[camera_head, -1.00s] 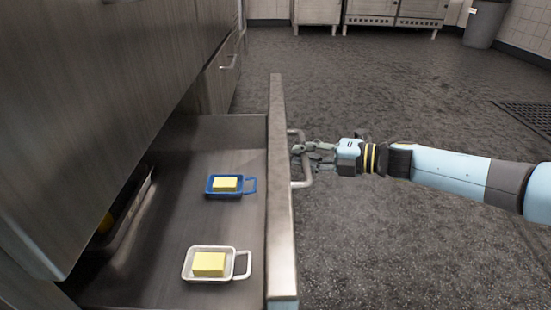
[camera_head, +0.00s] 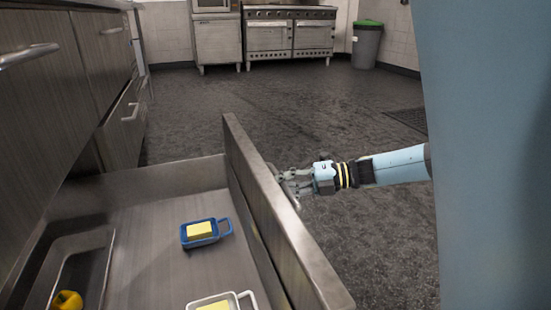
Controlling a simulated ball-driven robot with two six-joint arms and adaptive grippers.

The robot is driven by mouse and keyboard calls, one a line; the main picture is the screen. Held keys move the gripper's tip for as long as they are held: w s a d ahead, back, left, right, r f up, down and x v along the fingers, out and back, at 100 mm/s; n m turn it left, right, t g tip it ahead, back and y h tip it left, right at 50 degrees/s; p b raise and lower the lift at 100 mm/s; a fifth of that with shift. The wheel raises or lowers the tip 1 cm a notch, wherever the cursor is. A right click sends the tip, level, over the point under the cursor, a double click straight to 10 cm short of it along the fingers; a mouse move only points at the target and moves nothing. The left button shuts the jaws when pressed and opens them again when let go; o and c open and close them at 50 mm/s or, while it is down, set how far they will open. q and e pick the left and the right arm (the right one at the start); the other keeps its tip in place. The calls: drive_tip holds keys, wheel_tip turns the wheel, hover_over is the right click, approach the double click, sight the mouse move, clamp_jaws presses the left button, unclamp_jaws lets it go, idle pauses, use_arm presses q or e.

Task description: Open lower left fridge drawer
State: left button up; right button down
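The lower drawer (camera_head: 165,185) stands pulled well out from the cabinet at the left. Its metal front panel (camera_head: 275,205) runs down through the middle of the view. Inside lie a blue dish with yellow butter (camera_head: 200,231), a white dish with butter (camera_head: 215,305), cut by the bottom edge, and a tray (camera_head: 85,240) with a yellow item (camera_head: 67,300). My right gripper (camera_head: 285,180) is at the outer side of the front panel, where the handle is. The panel hides the fingertips and most of the handle, so its grip is unclear. My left gripper is not in view.
Closed drawers with bar handles (camera_head: 122,108) line the left. Ovens (camera_head: 290,38) and a grey bin with a green lid (camera_head: 367,45) stand at the back. The dark floor (camera_head: 250,95) between is clear. A large light-blue part of mine blocks the right side.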

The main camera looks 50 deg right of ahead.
drive_tip(key=shift+r, duration=0.1)
drive_tip(key=c, duration=1.3)
unclamp_jaws()
drive_tip(key=shift+s+d, duration=0.1)
drive_tip(key=shift+s, duration=0.1)
drive_tip(key=v, duration=1.1)
drive_tip(key=shift+s+d, duration=0.15)
drive_tip(key=shift+s, duration=0.05)
